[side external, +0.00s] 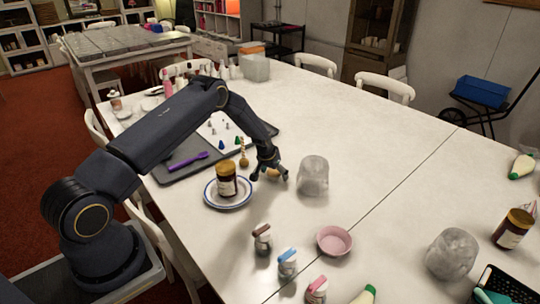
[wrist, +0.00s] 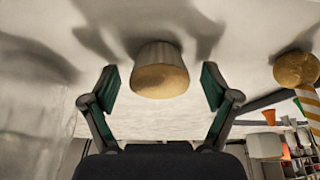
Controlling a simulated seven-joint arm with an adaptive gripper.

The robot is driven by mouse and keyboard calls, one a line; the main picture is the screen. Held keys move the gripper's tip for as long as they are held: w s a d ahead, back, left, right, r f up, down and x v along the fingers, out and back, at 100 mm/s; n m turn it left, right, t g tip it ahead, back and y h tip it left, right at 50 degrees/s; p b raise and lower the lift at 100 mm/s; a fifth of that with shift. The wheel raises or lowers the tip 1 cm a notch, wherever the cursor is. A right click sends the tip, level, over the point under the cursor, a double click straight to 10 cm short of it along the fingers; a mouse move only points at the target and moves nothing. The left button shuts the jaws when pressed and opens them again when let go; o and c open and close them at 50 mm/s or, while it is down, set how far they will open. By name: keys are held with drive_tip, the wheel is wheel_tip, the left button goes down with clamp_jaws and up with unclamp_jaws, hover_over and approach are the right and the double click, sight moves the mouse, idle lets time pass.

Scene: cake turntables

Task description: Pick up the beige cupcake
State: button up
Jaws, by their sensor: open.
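The beige cupcake (wrist: 159,72) shows in the wrist view, a pale tapered cup with a tan top, standing on the white table. It sits between and slightly beyond the fingertips of my gripper (wrist: 160,84). The fingers are spread on either side of it, with a visible gap on both sides. In the side view the cupcake (side external: 273,172) is a small tan shape, partly hidden by my gripper (side external: 270,177), which is down close to the table.
A clear jar (side external: 313,176) stands just right of my gripper. A plate (side external: 211,195) with a brown jar (side external: 226,179) is to the left. A grey tray (side external: 168,177) with a purple tool (side external: 188,161) lies behind it. A pink bowl (side external: 334,240) and small shakers stand nearer the front.

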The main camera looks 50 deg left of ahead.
drive_tip(key=shift+c, duration=0.3)
drive_tip(key=c, duration=1.2)
drive_tip(key=shift+r, duration=0.1)
